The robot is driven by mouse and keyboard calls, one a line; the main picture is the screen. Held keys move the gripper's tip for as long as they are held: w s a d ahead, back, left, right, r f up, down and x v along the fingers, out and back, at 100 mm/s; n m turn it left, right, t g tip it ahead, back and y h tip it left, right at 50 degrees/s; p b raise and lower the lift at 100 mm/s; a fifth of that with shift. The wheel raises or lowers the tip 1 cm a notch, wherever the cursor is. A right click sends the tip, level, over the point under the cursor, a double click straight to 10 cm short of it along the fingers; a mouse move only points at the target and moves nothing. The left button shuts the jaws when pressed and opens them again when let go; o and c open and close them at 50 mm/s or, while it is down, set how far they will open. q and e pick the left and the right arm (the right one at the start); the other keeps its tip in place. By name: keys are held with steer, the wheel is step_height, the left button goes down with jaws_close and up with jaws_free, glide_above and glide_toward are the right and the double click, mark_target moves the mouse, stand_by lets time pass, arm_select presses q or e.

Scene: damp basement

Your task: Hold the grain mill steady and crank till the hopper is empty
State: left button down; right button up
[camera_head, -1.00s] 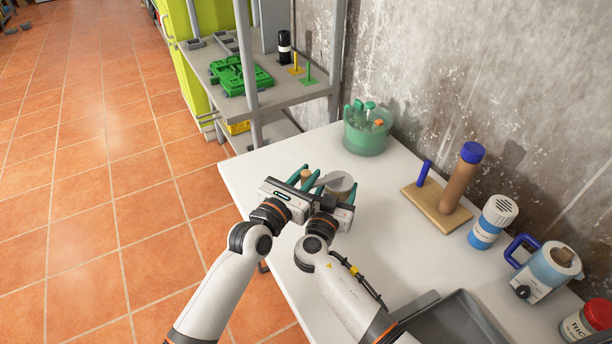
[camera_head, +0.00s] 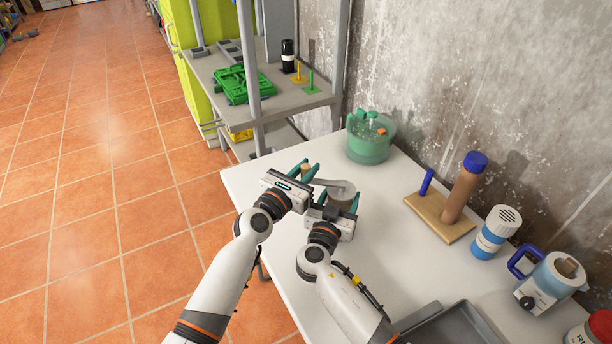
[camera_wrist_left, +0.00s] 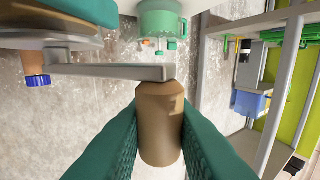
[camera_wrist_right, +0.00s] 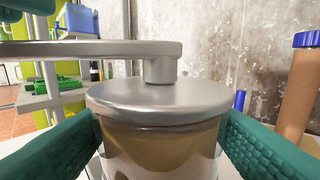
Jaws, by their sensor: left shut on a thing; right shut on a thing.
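The grain mill (camera_head: 341,194) stands upright on the white table, a cylinder with a flat metal top (camera_wrist_right: 160,98) and a tan band (camera_wrist_right: 160,150) below it. My right gripper (camera_head: 335,204) is shut around its body, one finger on each side. A flat metal crank arm (camera_head: 328,183) runs from the top's centre to a brown knob (camera_head: 306,169). My left gripper (camera_head: 304,173) is shut on this knob, which also shows between the fingers in the left wrist view (camera_wrist_left: 160,120).
A green tub (camera_head: 369,148) stands behind the mill. A wooden stand with a brown post (camera_head: 463,190), a blue-and-white shaker (camera_head: 495,232) and a blue-handled jug (camera_head: 548,282) stand to the right. A grey tray (camera_head: 450,328) is near the front. Bare tabletop (camera_head: 400,250) lies between.

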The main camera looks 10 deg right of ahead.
arm_select(q)
steer(key=shift+w+d, duration=0.15)
steer(key=shift+w, duration=0.3)
steer(key=shift+w+d+m+g+h, duration=0.3)
steer(key=shift+w+m+g+h, duration=0.2)
steer(key=shift+m+g+h, duration=0.25)
steer(key=shift+w+d+m+g+h, duration=0.55)
steer(key=shift+w+d+m+g, duration=0.2)
steer(key=shift+w+g, duration=0.15)
steer(key=shift+s+g, duration=0.1)
steer(key=shift+g, duration=0.15)
steer(key=c, duration=1.3)
jaws_free()
